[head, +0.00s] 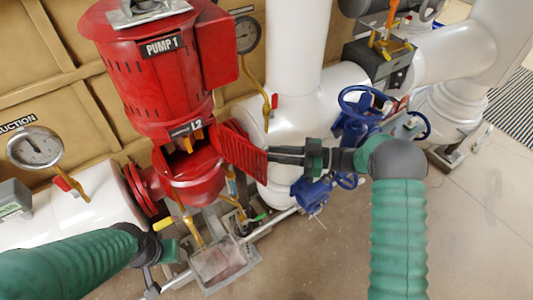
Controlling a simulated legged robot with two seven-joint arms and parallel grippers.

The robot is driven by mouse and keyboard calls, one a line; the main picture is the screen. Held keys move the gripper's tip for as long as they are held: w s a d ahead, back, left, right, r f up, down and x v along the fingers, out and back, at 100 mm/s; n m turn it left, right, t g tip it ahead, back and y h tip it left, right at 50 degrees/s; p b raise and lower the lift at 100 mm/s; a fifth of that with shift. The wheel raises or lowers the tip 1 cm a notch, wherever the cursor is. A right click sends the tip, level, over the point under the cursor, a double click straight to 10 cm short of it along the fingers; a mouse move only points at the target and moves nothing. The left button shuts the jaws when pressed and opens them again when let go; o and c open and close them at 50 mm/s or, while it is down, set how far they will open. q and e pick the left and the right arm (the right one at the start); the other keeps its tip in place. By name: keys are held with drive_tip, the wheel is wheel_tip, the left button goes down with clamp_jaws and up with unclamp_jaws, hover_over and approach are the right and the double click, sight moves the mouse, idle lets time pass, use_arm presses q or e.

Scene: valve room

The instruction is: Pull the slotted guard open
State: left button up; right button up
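The slotted guard (238,147) is a red panel with slots on the red pump, below the L2 label. It stands swung out to the right, with a dark opening (185,160) showing in the pump to its left. My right gripper (270,155) comes from the right, and its dark fingers lie close together at the guard's outer edge. They appear shut on that edge; the tips are partly hard to make out. My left gripper (158,272) is low at the left, away from the guard, above the floor near the pump base. Its finger opening is unclear.
Blue valve handwheels (362,103) stand close behind my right gripper. A white vertical pipe (293,50) rises behind the guard. A gauge (35,148) and white suction pipe (80,212) are at left. Open floor (480,220) lies to the right.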

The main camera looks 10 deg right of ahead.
drive_tip(key=b+v, duration=0.2)
drive_tip(key=v, duration=1.1)
drive_tip(key=shift+d, duration=0.4)
drive_tip(key=w+r+m+t+h, duration=0.4)
drive_tip(key=w+m+t+h, duration=0.45)
drive_tip(key=w+h, duration=0.35)
drive_tip(key=s+a+f+m+g+h, duration=0.1)
drive_tip(key=s+f+m+g, duration=0.1)
drive_tip(key=s, duration=0.8)
drive_tip(key=s+a+f+m+g+h, duration=0.2)
drive_tip(key=s+f+g, duration=0.3)
drive_tip(key=s, duration=0.6)
drive_tip(key=s+a+f+m+g+h, duration=0.2)
drive_tip(key=s+f+g, duration=0.2)
drive_tip(key=s, duration=0.6)
wheel_tip(320, 180, down, 3)
drive_tip(key=shift+s+r, duration=0.2)
drive_tip(key=shift+s, duration=0.05)
